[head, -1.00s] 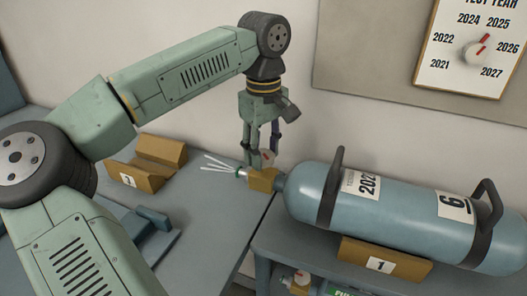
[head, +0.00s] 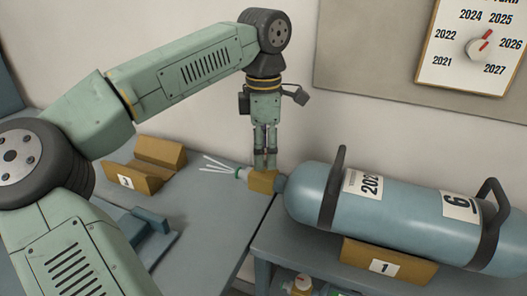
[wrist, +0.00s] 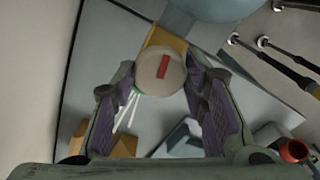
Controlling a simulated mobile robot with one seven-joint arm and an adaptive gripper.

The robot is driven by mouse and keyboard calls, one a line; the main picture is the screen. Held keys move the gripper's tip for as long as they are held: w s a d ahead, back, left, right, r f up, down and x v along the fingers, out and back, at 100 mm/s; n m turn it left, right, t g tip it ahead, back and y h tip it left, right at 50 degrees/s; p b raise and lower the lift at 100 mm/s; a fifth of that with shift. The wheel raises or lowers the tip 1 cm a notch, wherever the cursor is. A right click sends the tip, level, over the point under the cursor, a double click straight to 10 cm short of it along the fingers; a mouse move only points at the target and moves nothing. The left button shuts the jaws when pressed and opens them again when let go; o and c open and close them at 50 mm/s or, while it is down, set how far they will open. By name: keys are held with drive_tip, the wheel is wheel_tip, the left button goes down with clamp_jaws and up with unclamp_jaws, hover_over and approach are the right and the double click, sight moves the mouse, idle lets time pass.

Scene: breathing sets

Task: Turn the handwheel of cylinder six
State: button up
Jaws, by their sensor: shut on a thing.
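Cylinder six (head: 410,212) is a blue-grey cylinder lying on its side, with a "6" label and two dark carrying hoops. Its brass valve block (head: 262,182) sticks out from the left end. My gripper (head: 265,166) points straight down over this block, with its fingers just above it. In the wrist view the handwheel (wrist: 148,80), a pale round disc with a red bar, sits between the two purple-padded fingers, which are shut on it. In the head view the fingers mostly hide the wheel.
White strips with a green band (head: 222,167) stick out left of the valve. A cradle marked 1 (head: 410,266) supports the cylinder. An empty brown cradle (head: 160,152) stands on the left bench. A year dial (head: 480,46) hangs on the wall.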

drive_tip(key=n, duration=0.4)
drive_tip(key=shift+n+b, duration=0.3)
drive_tip(key=shift+b, duration=0.05)
drive_tip(key=n, duration=0.3)
drive_tip(key=shift+n+b, duration=0.3)
drive_tip(key=shift+b, duration=0.05)
drive_tip(key=n, duration=0.4)
drive_tip(key=shift+n+b, duration=0.3)
drive_tip(key=n, duration=0.3)
drive_tip(key=shift+n, duration=0.3)
drive_tip(key=n, duration=1.2)
drive_tip(key=shift+n, duration=0.3)
drive_tip(key=n, duration=0.4)
drive_tip(key=shift+n, duration=0.3)
